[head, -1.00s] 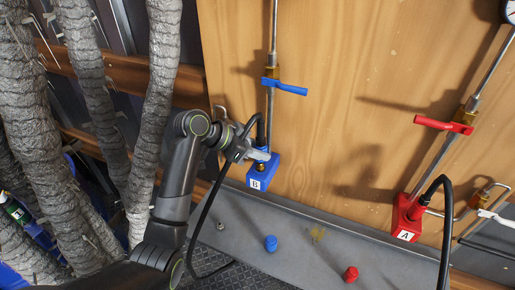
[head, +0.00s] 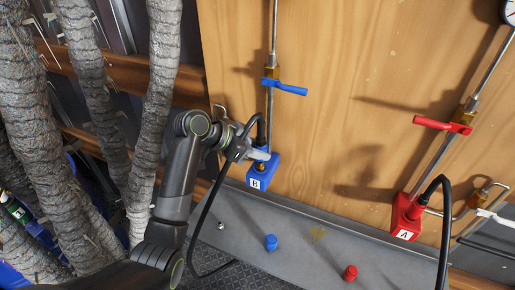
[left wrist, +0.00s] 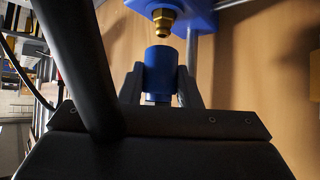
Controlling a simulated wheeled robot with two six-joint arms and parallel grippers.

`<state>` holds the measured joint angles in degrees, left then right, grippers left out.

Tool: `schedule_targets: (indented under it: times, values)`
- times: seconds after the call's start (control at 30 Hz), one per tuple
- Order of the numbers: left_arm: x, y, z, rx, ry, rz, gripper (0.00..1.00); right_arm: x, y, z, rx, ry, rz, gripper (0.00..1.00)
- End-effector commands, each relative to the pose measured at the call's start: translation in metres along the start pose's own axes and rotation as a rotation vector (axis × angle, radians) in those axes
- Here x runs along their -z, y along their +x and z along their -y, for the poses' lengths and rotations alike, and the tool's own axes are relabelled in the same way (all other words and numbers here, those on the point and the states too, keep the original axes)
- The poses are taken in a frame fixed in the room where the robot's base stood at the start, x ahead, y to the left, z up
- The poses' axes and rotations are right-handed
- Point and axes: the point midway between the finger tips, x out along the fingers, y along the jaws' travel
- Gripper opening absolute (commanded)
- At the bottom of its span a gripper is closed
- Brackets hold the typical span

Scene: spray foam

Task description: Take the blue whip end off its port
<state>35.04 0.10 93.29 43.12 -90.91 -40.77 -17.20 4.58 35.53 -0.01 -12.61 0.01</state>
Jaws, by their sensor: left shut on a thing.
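The blue whip end (left wrist: 160,72) is a blue cylinder between the two fingers of my left gripper (left wrist: 160,90), which is shut on it. In the left wrist view a small gap shows between it and the brass port (left wrist: 162,20) on the blue block. In the head view my left gripper (head: 260,154) is at the top of the blue block (head: 258,178) labelled B, and it mostly hides the whip end. The black hose (head: 208,205) loops up over the gripper and hangs down beside my arm.
A blue valve handle (head: 290,89) is on the pipe above. A red block (head: 406,218) labelled A, with its black hose (head: 445,225) and red handle (head: 442,124), is at right. A blue cap (head: 270,242) and a red cap (head: 349,272) are on the grey ledge (head: 315,250).

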Motion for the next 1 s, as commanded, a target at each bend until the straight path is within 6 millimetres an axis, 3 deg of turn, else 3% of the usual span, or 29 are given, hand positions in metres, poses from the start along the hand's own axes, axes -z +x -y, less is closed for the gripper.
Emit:
schedule_targets:
  times: [1.0]
  values:
    - [-0.0076,0.0062,-0.0001,0.000,0.001,0.000,0.00,-0.0003,0.0034,0.0007,0.001,0.000,0.000,0.52]
